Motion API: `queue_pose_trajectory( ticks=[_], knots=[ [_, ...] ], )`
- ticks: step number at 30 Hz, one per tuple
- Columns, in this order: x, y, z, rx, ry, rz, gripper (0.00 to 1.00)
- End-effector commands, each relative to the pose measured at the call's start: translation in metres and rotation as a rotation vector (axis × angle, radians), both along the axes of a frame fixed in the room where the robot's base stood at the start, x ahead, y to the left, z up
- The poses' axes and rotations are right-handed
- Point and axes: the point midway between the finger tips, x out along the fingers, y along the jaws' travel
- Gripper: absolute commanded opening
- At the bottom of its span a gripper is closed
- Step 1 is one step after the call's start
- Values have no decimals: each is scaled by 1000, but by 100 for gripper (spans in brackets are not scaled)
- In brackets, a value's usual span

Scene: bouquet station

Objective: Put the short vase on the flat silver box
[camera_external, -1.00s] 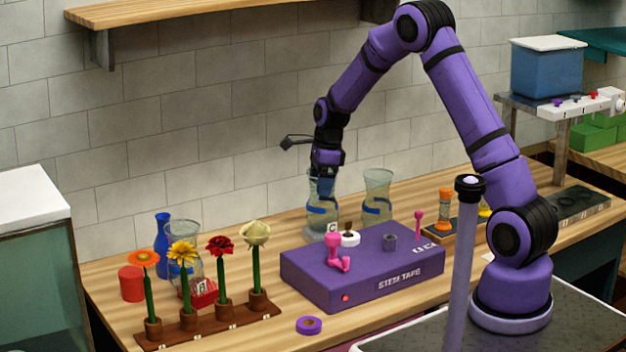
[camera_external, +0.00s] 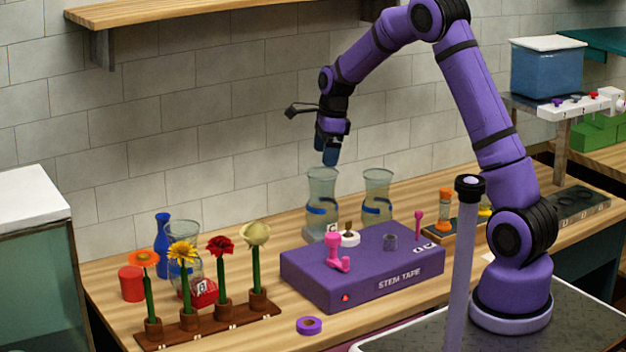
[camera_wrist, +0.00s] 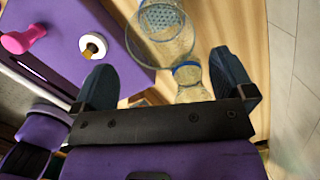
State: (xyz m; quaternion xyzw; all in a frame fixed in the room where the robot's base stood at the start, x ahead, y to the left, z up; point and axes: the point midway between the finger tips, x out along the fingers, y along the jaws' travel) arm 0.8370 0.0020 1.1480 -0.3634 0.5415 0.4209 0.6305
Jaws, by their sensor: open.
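A clear glass vase with a blue band (camera_external: 321,190) stands upright behind the purple box. It appears to rest on a flat silver-grey box (camera_external: 312,232), which is partly hidden by the purple box. A second clear vase with a blue band (camera_external: 377,190) stands to its right, on a lower base line. My gripper (camera_external: 327,158) is open and empty, just above the left vase and apart from it. In the wrist view my gripper (camera_wrist: 165,85) shows spread fingers, with glassware (camera_wrist: 188,80) visible below between them; which vase this is I cannot tell.
The purple tape box (camera_external: 360,268) stands in front, with pink fittings on top. A flower rack (camera_external: 210,325), a blue bottle (camera_external: 162,240), a red can (camera_external: 132,283) and another glass vase are at left. A wooden shelf (camera_external: 170,12) hangs above. A tape roll (camera_external: 309,325) lies in front.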

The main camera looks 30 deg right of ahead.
Motion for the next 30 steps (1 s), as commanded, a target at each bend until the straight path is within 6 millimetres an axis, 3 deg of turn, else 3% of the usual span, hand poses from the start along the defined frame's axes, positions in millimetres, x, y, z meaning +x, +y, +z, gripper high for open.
queue_pose_trajectory(
  ticks=[6,15,19,23,30],
  knots=[
    [-2,-4,30,0,-1,0,100],
    [-3,-6,41,0,0,3,100],
    [-14,-9,54,-1,-21,55,100],
    [-42,-17,85,-12,-73,198,100],
    [-118,-34,142,-68,-195,558,100]
  ],
)
